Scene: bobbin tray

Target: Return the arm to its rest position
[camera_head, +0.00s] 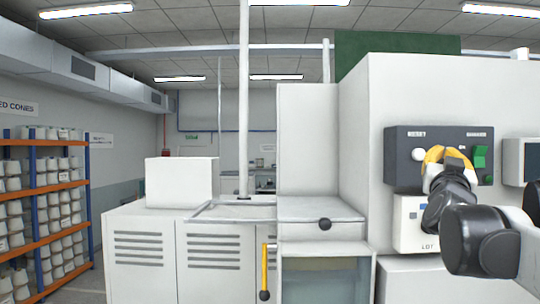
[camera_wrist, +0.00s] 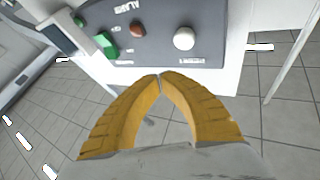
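My gripper (camera_head: 436,152) has yellow fingers and is in front of the dark control panel (camera_head: 402,138) on the white machine, at the right of the head view. In the wrist view the fingertips of my gripper (camera_wrist: 159,76) meet, with nothing seen between them. The panel shows upside down past the fingertips in the wrist view (camera_wrist: 155,45), with a white knob (camera_wrist: 184,38), a reddish button (camera_wrist: 137,29) and a green switch (camera_wrist: 105,44). I cannot tell whether the fingers touch the panel.
A white box with a label (camera_head: 408,230) sits under the panel, close to my arm. A second small panel (camera_head: 513,160) is at the right. White cabinets (camera_head: 140,250) and a yellow handle (camera_head: 265,270) stand left of the machine. A rack of cones (camera_head: 35,190) is far left.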

